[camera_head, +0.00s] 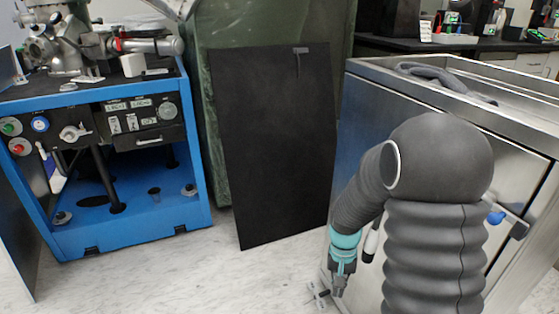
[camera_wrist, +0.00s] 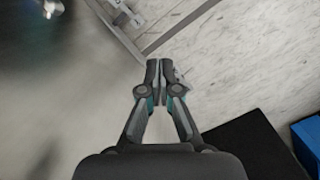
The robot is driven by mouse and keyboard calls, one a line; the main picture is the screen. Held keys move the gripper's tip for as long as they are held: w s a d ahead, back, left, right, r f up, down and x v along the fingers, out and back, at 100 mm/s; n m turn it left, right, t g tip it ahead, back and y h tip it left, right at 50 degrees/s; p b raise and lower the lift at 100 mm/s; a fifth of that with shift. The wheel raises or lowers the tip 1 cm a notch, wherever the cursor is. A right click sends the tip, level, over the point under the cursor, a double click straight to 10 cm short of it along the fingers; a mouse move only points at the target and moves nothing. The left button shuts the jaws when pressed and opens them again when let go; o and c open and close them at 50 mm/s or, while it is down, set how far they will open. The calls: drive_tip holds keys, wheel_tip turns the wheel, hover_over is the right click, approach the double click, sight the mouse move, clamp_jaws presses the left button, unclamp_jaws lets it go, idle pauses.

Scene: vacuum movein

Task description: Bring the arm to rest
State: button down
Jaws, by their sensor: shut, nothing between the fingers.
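My gripper (camera_head: 338,290) hangs low at the end of my grey, ribbed-sleeved arm, in front of the steel cabinet's left side in the head view. In the wrist view my gripper (camera_wrist: 166,80) has its two fingertips together with nothing between them. It points down past the cabinet toward the pale marbled floor (camera_wrist: 240,60). My arm's sleeve hides part of the cabinet front.
The steel cabinet (camera_head: 350,120) stands close on the right, with a hose (camera_head: 440,78) on top. A black panel (camera_head: 275,150) leans against a dark green surface. A blue equipment frame (camera_head: 130,235) stands left. Floor is clear between them.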

drive_tip(key=s+r+n+t+p, duration=0.1)
drive_tip(key=s+r, duration=0.4)
drive_tip(key=r, duration=0.5)
drive_tip(key=s+r+t+p, duration=0.2)
drive_tip(key=s+r+t, duration=0.2)
drive_tip(key=r, duration=0.6)
drive_tip(key=s+r+n+t+p, duration=0.1)
drive_tip(key=s+r+t, duration=0.1)
drive_tip(key=s+r, duration=0.6)
wheel_tip(320, 180, up, 3)
drive_tip(key=shift+f+n+t+p, duration=0.2)
drive_tip(key=shift+n+t+p, duration=0.1)
drive_tip(key=shift+p, duration=0.1)
